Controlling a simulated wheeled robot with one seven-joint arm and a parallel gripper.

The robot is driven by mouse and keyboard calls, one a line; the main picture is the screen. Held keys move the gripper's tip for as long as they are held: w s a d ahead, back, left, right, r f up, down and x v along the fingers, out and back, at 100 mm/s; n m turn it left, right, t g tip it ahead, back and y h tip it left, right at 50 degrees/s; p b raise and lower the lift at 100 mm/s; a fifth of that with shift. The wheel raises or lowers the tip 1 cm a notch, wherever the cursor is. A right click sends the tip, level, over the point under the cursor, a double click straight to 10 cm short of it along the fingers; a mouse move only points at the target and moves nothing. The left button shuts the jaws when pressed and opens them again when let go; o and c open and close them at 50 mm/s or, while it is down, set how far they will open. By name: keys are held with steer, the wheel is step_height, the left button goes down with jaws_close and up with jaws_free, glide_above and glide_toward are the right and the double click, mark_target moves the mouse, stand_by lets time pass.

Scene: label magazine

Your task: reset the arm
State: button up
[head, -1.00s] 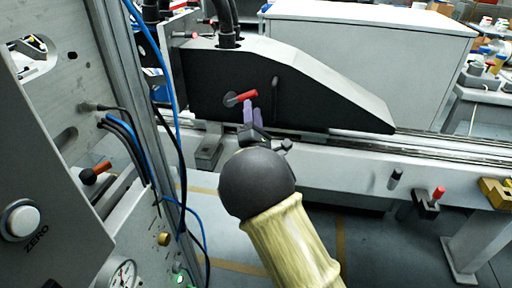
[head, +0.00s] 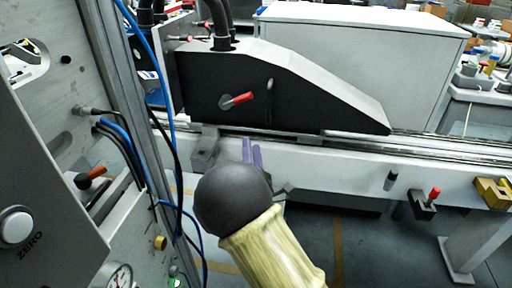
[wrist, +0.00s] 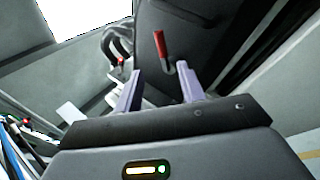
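My gripper (head: 252,150) is in the middle of the head view, its purple fingers just below the black machine housing (head: 300,95). In the wrist view my gripper (wrist: 158,72) has its two fingers spread apart with nothing held between them. A red-handled lever (head: 237,99) on the housing's side points right and slightly up. In the wrist view the lever's red handle (wrist: 160,45) shows beyond the fingertips, apart from them. My dark round wrist hides part of the gripper in the head view.
A grey panel with a white ZERO button (head: 16,228), blue and black cables (head: 172,100) and a gauge (head: 120,278) stands close on the left. A rail beam (head: 350,165) runs below the housing. A red-tipped clamp (head: 425,204) and yellow block (head: 493,192) sit at right.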

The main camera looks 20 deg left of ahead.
steer(key=w+d+f+m+g+h, duration=0.2)
steer(key=d+f+m+g+h, duration=0.2)
steer(key=d+m, duration=0.5)
steer(key=w+d+f+m+g+h, duration=0.35)
steer(key=d+m, duration=0.35)
steer(key=d, duration=0.3)
steer(key=s+d+f+m+g+h, duration=0.1)
steer(key=s+d+f+m+g, duration=0.1)
steer(key=s+d+m+g, duration=0.7)
steer(key=s+d+f+m+g+h, duration=0.15)
steer(key=s+d+m, duration=0.35)
steer(key=s, duration=0.8)
step_height(320, 180, up, 28)
steer(key=s+d+g+p, duration=0.1)
steer(key=p, duration=2.6)
steer(key=shift+d+f+n, duration=0.2)
steer(key=shift+d+n, duration=0.1)
steer(key=shift+n, duration=0.1)
steer(key=shift+a, duration=0.1)
